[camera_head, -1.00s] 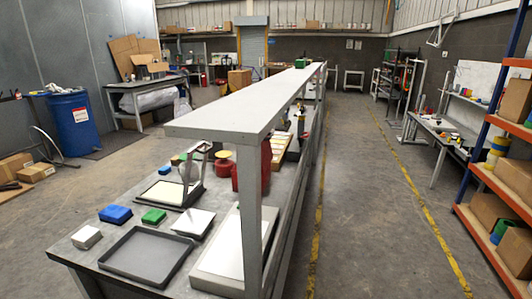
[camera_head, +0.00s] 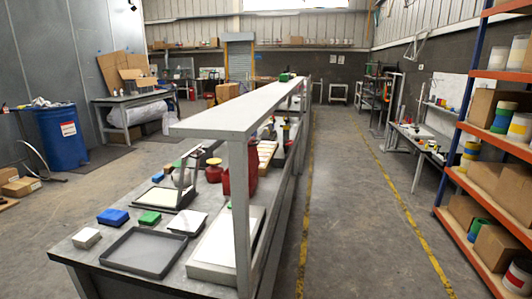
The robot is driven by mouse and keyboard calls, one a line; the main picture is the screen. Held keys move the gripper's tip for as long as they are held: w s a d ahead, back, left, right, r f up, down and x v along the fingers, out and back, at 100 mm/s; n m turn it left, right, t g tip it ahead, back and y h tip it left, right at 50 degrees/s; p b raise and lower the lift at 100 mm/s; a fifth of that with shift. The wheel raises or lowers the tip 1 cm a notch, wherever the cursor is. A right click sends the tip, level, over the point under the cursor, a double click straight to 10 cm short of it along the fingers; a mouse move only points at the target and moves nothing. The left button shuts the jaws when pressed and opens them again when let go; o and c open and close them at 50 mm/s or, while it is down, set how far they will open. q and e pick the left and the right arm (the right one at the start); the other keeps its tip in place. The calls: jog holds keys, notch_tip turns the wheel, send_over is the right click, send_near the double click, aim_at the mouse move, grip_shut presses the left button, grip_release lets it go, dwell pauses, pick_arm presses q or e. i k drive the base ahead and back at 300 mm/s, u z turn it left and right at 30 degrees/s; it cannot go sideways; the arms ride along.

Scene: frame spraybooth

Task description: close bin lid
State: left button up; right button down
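A blue drum (camera_head: 62,140) with a white and red label stands on the floor at the far left. It is the only thing I see that could be the bin. Light cloths or rags (camera_head: 50,103) show at its top. I cannot tell whether it has a lid or how a lid stands. Neither of my grippers is in view.
A long grey workbench (camera_head: 90,262) with a raised shelf (camera_head: 250,105) fills the middle, holding trays and small boxes. An orange and blue rack (camera_head: 475,190) stands at the right. Cardboard boxes (camera_head: 20,187) lie at the left. The aisle floor (camera_head: 345,220) right of the bench is clear.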

aim_at(254, 162)
jog(key=k, duration=1)
jog(key=z, duration=0.65)
jog(key=i, duration=1.55)
jog(key=u, duration=0.7)
jog(key=i, duration=0.65)
jog(key=u, duration=0.6)
